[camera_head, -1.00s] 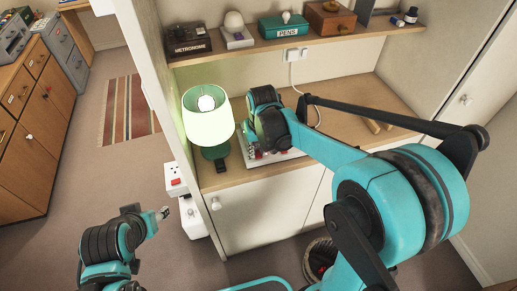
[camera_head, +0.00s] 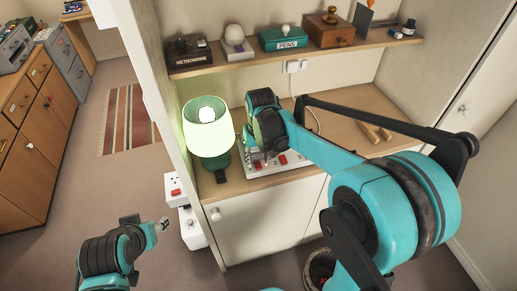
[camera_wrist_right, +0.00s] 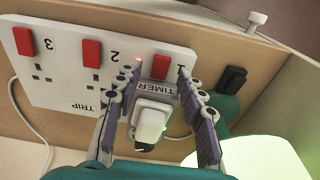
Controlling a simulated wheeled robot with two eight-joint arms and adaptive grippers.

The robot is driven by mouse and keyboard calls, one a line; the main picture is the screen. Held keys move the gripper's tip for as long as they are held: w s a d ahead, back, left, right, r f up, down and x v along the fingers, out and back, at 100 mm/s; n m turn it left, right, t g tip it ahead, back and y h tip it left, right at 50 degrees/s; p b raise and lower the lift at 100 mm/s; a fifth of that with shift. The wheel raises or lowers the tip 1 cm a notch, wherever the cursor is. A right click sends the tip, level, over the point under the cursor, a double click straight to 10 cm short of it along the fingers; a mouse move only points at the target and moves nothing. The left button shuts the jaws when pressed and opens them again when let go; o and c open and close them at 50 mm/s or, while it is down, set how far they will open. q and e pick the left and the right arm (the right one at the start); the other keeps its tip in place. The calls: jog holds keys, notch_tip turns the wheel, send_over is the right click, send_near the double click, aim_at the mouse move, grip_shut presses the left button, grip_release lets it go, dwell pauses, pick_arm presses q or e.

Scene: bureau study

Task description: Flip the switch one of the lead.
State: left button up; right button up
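The lead is a white board (camera_wrist_right: 62,82) with red rocker switches numbered 1, 2 and 3. It lies on the wooden counter, partly behind my right arm in the head view (camera_head: 290,162). Switch one (camera_wrist_right: 160,66) is at the right end in the wrist view. A white plug (camera_wrist_right: 150,122) sits just below it by a TIMER label. My right gripper (camera_wrist_right: 163,68) is open, its fingers on either side of switch one and the plug; contact cannot be told. My left gripper (camera_head: 162,225) is low at the left, away from the counter, and too small to read.
A lit green lamp (camera_head: 208,128) stands left of the lead, close to my right gripper. A shelf (camera_head: 350,50) with a metronome, a pens box and other items runs above. Wooden pieces (camera_head: 374,132) lie on the counter's right.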

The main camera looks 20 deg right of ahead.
aim_at(259, 168)
notch_tip(259, 168, up, 11)
jog(key=s, duration=0.1)
jog(key=shift+f, duration=0.2)
jog(key=shift+s, duration=0.15)
jog(key=s+d+f+t, duration=0.1)
jog(key=s+f+t, duration=0.2)
jog(key=s, duration=0.5)
jog(key=s+d+f+t, duration=0.1)
jog(key=s+f+t, duration=0.1)
jog(key=s, duration=0.5)
jog(key=shift+s+d+f+t, duration=0.4)
jog(key=shift+f, duration=0.45)
